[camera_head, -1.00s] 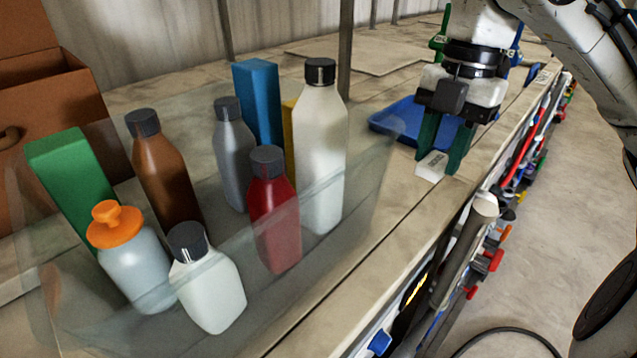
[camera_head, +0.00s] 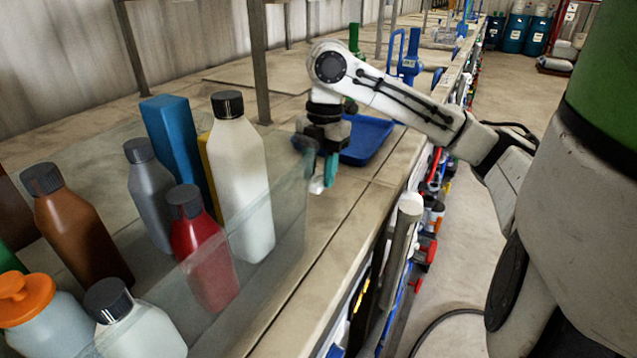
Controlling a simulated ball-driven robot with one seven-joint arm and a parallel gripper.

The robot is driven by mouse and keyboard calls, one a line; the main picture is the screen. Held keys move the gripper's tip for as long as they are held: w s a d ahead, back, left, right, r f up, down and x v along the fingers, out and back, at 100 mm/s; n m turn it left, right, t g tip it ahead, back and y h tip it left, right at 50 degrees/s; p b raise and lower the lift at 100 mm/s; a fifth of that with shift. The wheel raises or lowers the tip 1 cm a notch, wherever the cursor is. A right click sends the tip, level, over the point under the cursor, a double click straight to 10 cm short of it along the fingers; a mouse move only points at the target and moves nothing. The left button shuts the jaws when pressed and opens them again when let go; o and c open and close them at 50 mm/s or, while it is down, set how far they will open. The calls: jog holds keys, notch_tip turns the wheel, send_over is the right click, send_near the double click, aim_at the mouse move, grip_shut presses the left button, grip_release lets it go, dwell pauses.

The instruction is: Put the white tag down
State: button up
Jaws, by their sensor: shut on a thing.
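My gripper (camera_head: 324,176) is at the end of my white arm, pointing down close above the bench top. Its green fingers are shut on the white tag (camera_head: 316,186), whose lower part shows at the fingertips. I cannot tell whether the tag touches the bench. The gripper is just right of the clear bin and in front of the blue tray.
A clear bin (camera_head: 290,215) holds several bottles, among them a tall white bottle (camera_head: 238,180) and a red bottle (camera_head: 205,250). A blue tray (camera_head: 366,140) lies behind my gripper. Bare bench (camera_head: 335,215) lies in front of it, up to the bench's edge.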

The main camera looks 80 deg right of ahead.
aim_at(319, 185)
jog(key=shift+w+d+f+p, duration=0.1)
jog(key=shift+f+p, duration=0.1)
jog(key=shift+f, duration=0.75)
jog(key=shift+w+d+f+p, duration=0.1)
jog(key=shift+f+p, duration=0.05)
jog(key=shift+f, duration=0.75)
jog(key=shift+f, duration=0.15)
jog(key=o, duration=1)
jog(key=r, duration=0.4)
jog(key=d+r, duration=0.1)
jog(key=r, duration=0.7)
jog(key=shift+s+d+r+b, duration=0.1)
jog(key=shift+s+d+b, duration=0.15)
jog(key=shift+d+b, duration=0.15)
